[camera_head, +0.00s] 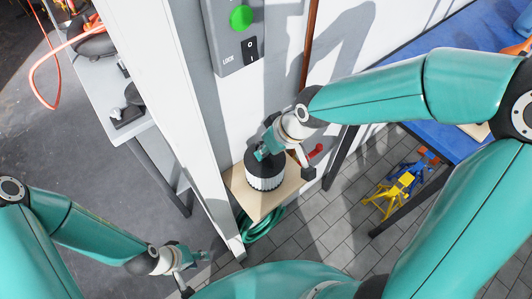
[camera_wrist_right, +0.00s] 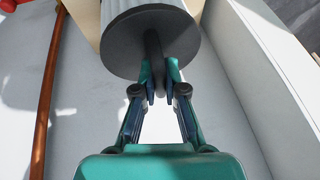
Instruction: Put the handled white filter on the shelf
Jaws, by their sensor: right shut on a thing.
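The handled white filter (camera_head: 264,182) is a ribbed white cylinder with a dark round cap and a dark handle. In the head view it appears upright over the light wooden shelf (camera_head: 258,207) by the wall. Its base hides part of the board, and I cannot tell whether it touches. My right gripper (camera_head: 264,152) is shut on the handle from above. In the right wrist view, the fingers (camera_wrist_right: 159,84) close on the handle under the dark cap (camera_wrist_right: 128,45) of the filter. My left gripper (camera_head: 194,262) is low at left, away from the filter; its finger opening is unclear.
A grey control box with a green button (camera_head: 240,17) is on the wall above the shelf. A white post (camera_head: 178,120) stands left of the shelf. A coiled green hose (camera_head: 260,226) hangs below. A blue-topped table (camera_head: 397,140) and yellow stands (camera_head: 395,190) are at right.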

